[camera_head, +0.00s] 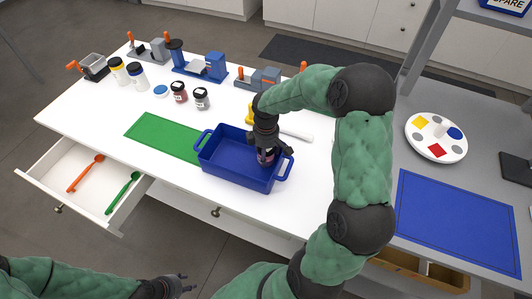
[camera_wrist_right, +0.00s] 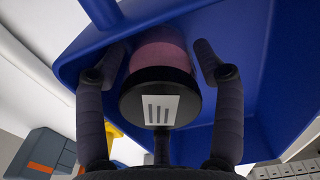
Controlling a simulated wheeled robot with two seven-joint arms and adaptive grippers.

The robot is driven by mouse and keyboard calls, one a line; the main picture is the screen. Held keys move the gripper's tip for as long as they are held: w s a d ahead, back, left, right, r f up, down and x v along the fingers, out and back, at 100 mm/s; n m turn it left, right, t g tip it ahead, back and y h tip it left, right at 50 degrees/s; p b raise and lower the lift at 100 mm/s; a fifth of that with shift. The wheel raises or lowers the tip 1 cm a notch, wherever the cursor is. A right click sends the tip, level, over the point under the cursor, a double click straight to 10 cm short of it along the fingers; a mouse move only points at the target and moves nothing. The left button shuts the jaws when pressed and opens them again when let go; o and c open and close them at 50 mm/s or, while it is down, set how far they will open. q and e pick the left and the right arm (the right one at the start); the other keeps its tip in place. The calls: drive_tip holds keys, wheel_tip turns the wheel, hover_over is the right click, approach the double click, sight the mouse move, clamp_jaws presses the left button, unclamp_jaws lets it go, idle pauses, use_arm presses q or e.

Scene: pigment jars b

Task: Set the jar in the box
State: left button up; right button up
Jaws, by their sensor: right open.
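The blue box (camera_head: 222,170) stands on the white table, with a handle at each end. A jar (camera_wrist_right: 158,95) with a pink-purple body, a black lid and a white label sits between the fingers of my right gripper (camera_wrist_right: 160,68) in the wrist view. The fingers stand apart on either side of it, with gaps visible. In the head view my right gripper (camera_head: 268,150) reaches down into the box around the jar (camera_head: 265,157), which it partly hides. The jar's base is hidden. My left gripper (camera_head: 184,284) is low at the left, away from the table, its fingers apart and empty.
A green mat (camera_head: 160,136) lies left of the box. Two other jars (camera_head: 179,93) (camera_head: 201,98) stand behind it. An open drawer (camera_head: 85,185) holds orange and green utensils. A blue mat (camera_head: 455,222) and a round white palette (camera_head: 436,138) lie on the right-hand surface.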

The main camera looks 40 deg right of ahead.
wheel_tip(320, 180, up, 12)
drive_tip(key=p, duration=0.4)
drive_tip(key=shift+f, duration=0.2)
